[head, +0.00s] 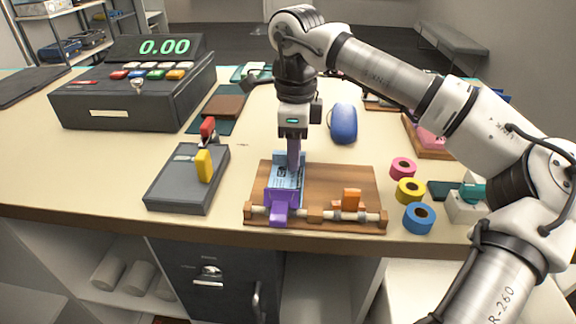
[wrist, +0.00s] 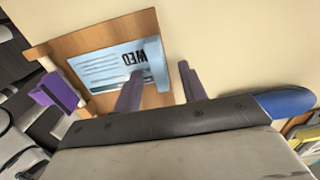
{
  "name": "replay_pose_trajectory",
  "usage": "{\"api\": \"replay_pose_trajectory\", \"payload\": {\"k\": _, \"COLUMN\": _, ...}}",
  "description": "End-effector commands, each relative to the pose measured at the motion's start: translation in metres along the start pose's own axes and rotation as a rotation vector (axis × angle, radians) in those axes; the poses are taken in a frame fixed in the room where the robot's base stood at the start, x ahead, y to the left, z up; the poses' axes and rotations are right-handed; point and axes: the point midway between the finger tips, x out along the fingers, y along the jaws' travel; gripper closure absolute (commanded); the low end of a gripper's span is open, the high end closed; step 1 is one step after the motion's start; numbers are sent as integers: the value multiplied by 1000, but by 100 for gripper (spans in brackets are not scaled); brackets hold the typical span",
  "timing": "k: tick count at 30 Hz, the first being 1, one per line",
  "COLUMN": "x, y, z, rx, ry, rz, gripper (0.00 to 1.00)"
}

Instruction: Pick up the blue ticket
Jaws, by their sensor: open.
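The blue ticket (head: 284,176) lies flat on the left part of a wooden board (head: 330,180). Printed lines and dark lettering show on it in the wrist view (wrist: 100,75). A light blue upright piece (wrist: 156,62) stands at its far end. A purple piece (head: 279,204) on the board's front rail sits at its near end and also shows in the wrist view (wrist: 60,92). My gripper (head: 293,168) points down over the far part of the ticket. Its purple fingers (wrist: 162,70) are apart with nothing held between them. Whether they touch the board is unclear.
An orange piece (head: 351,200) sits on the same rail. Left is a grey box (head: 170,190) with red and yellow levers, behind it a cash register (head: 130,95). Right are pink, yellow and blue rolls (head: 419,218). A blue case (head: 343,123) lies behind the board.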

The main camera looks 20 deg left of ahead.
Motion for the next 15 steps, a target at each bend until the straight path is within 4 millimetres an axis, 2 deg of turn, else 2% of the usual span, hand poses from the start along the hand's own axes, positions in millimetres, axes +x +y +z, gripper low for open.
{"api": "replay_pose_trajectory", "payload": {"k": 4, "x": 0, "y": 0, "z": 0, "rx": 0, "ry": 0, "rz": 0, "gripper": 58}}
{"api": "replay_pose_trajectory", "payload": {"k": 13, "x": 0, "y": 0, "z": 0, "rx": 0, "ry": 0, "rz": 0, "gripper": 97}}
{"api": "replay_pose_trajectory", "payload": {"k": 15, "x": 0, "y": 0, "z": 0, "rx": 0, "ry": 0, "rz": 0, "gripper": 100}}
